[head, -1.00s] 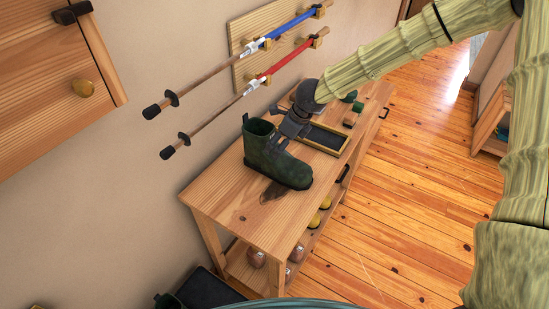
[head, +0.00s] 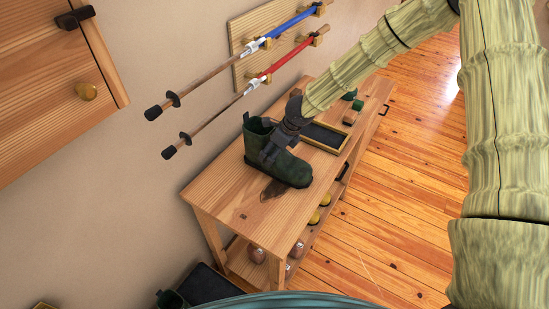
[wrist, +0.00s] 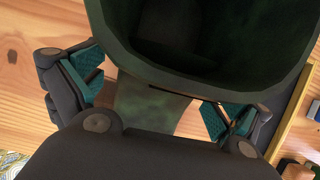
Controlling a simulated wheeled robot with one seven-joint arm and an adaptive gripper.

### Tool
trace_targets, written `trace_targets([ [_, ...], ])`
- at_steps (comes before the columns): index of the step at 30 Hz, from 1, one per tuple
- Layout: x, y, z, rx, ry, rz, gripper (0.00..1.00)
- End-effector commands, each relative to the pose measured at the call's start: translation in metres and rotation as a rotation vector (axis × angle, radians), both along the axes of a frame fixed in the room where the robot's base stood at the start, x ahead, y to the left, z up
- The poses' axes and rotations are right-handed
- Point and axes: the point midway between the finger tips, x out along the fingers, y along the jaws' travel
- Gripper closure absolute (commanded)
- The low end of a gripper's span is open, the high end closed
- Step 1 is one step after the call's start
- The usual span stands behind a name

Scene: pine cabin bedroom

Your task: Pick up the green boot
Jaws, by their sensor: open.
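The dark green boot (head: 284,165) stands upright on the wooden bench (head: 217,190), its toe toward the lower right in the head view. My gripper (head: 273,150) is at the boot's near upper side, low over the bench. The boot's wide opening fills the top of that view. I cannot tell whether the pads touch the boot.
A black-lined tray (head: 325,136) lies just behind the boot, with a small green-and-brown item (head: 350,117) beyond it. Trekking poles (head: 222,118) hang on the wall to the left. The bench's front end is clear.

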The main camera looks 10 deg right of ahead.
Motion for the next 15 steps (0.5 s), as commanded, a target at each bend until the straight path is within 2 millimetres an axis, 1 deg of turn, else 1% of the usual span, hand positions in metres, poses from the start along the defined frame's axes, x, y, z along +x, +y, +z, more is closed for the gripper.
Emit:
trace_targets([
  [4,0.0000,-0.0001,0.0000,0.000,0.000,0.000,0.00],
  [5,-0.0001,-0.0002,-0.0001,0.000,0.000,0.000,0.02],
  [9,-0.0001,-0.0004,0.0000,0.000,0.000,0.000,0.27],
  [14,-0.0001,-0.0005,-0.0001,0.000,0.000,0.000,0.56],
  [15,-0.0001,-0.0005,-0.0001,0.000,0.000,-0.001,0.64],
])
